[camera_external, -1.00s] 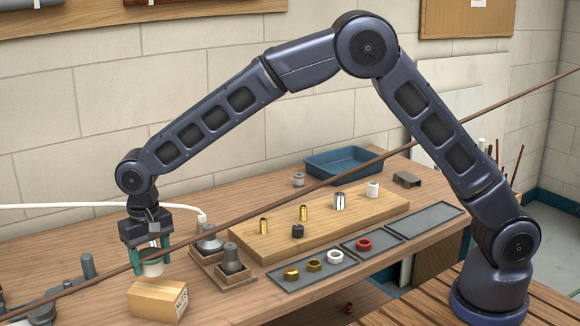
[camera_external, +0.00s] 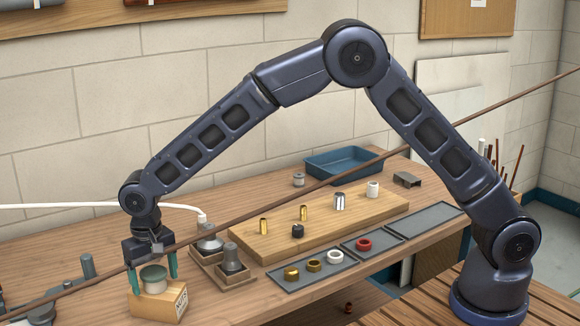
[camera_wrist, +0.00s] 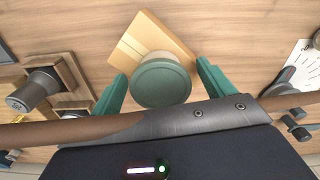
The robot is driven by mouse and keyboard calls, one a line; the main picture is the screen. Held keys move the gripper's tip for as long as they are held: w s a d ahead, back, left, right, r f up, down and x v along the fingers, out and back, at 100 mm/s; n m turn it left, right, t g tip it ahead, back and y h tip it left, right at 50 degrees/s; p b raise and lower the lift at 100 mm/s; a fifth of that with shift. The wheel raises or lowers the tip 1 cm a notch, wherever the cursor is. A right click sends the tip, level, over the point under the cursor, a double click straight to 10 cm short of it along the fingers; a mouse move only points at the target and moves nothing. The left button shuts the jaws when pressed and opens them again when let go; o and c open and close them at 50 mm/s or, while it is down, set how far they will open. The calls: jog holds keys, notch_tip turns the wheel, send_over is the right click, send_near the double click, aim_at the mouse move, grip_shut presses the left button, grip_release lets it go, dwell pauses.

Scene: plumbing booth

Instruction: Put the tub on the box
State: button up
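The tub (camera_external: 153,285), white with a grey-green lid, stands upright on top of the cardboard box (camera_external: 172,308) marked NUTS. In the wrist view the tub's round lid (camera_wrist: 160,83) covers part of the box (camera_wrist: 133,48). My gripper (camera_external: 154,283) is low over the box, with its green fingers on either side of the tub. The wrist view shows a gap between each finger and the lid, so my gripper (camera_wrist: 163,90) is open around the tub. The tub's underside is hidden.
A wooden holder (camera_external: 213,272) with grey fittings stands right of the box. A brown pipe (camera_external: 290,198) crosses the view in front of the bench. A wooden board (camera_external: 270,240) with small fittings, grey trays (camera_external: 300,283) and a blue bin (camera_external: 340,165) lie farther right.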

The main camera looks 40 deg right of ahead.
aim_at(153, 272)
notch_tip(153, 272, up, 12)
jog(key=shift+r, duration=0.15)
dwell(0.7)
